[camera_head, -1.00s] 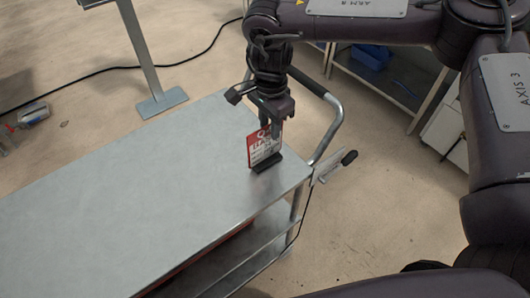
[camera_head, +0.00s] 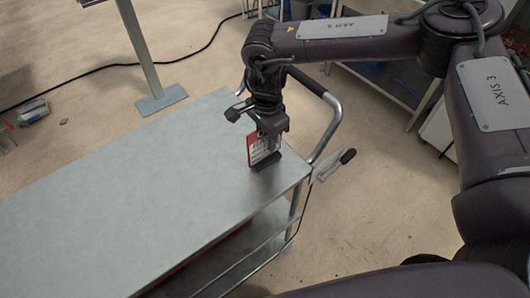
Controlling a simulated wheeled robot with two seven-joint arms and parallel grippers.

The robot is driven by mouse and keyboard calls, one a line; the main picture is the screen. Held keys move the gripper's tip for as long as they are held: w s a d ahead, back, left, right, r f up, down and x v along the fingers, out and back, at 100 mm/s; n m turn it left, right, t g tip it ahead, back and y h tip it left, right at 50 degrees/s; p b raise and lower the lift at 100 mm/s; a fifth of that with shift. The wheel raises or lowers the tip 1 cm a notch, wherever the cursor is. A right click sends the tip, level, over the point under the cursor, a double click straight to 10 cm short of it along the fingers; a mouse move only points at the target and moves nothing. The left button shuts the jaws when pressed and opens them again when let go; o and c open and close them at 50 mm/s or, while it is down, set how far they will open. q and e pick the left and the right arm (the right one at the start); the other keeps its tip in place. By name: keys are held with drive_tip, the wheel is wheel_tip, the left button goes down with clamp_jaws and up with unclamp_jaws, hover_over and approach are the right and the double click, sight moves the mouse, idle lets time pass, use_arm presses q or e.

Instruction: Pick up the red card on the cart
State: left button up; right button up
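The red and white card (camera_head: 257,150) stands upright in a small black holder (camera_head: 266,161) near the right end of the cart top (camera_head: 120,190). My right gripper (camera_head: 271,142) comes down from above, right at the card's upper part. Its body and fingers hide the card's top and right side. I cannot tell whether the fingers are closed on the card or still apart around it. My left gripper is out of view.
The cart's curved handle (camera_head: 331,122) rises just behind and right of the card. A hand lever (camera_head: 348,156) sticks out at the cart's right end. The rest of the cart top is bare. A metal post (camera_head: 140,50) stands on the floor behind.

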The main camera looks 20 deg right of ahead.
idle(0.3)
drive_tip(key=shift+f, duration=0.1)
clamp_jaws()
